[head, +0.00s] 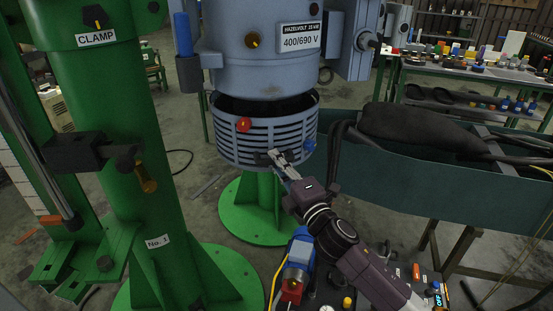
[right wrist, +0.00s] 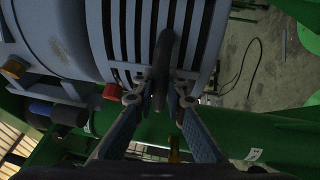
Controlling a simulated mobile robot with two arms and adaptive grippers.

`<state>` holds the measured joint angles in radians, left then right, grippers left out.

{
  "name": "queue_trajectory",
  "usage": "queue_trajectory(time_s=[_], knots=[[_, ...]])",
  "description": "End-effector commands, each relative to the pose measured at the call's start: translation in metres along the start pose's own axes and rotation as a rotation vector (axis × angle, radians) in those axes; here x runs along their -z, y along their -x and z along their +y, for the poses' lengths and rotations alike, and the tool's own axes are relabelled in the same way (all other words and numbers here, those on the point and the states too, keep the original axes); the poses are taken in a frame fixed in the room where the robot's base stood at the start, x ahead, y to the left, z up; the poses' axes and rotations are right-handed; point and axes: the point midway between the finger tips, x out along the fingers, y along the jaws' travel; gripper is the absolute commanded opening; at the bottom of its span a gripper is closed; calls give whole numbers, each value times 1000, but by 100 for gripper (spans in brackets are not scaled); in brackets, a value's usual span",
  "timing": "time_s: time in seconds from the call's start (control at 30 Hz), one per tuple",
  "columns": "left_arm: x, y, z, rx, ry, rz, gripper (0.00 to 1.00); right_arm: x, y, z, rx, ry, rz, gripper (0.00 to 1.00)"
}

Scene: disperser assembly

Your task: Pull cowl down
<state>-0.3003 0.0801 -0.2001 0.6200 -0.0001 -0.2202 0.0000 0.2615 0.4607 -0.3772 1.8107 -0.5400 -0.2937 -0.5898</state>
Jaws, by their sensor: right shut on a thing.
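The cowl (head: 235,149) is a grey-blue slatted ring below the round motor body (head: 258,62). A dark gap shows between the cowl's upper rim and the motor body. The cowl has a red knob (head: 244,124) at its front and a blue knob (head: 310,145) at its right. My right gripper (head: 277,157) is at the cowl's lower front. In the right wrist view the right gripper (right wrist: 160,98) is shut on a dark bar-like handle (right wrist: 165,55) in front of the cowl's slats (right wrist: 205,35). My left gripper is not in view.
A green column (head: 120,130) with a clamp label stands close on the left. A dark teal trough (head: 430,185) with a black bulky item and cables is at the right. A green round base (head: 258,215) stands under the cowl. A cluttered table (head: 470,72) is behind.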

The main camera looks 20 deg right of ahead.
Motion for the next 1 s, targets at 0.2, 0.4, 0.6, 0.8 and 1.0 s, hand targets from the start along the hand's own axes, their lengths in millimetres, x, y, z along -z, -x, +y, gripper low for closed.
queue_trajectory(time_s=[0.2, 0.4, 0.6, 0.8, 1.0], knots=[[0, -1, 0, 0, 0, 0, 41, 0, 1, -7, 11, -2, -1, 0], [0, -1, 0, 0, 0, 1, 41, 1, 1, -8, 13, -2, -1, 23], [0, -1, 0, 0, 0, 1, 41, 0, 1, -6, 8, -1, -1, 30], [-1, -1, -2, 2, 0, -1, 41, 0, 3, -5, 7, -1, 0, 30], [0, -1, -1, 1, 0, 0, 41, 0, 27, -5, 8, -1, 0, 30]])
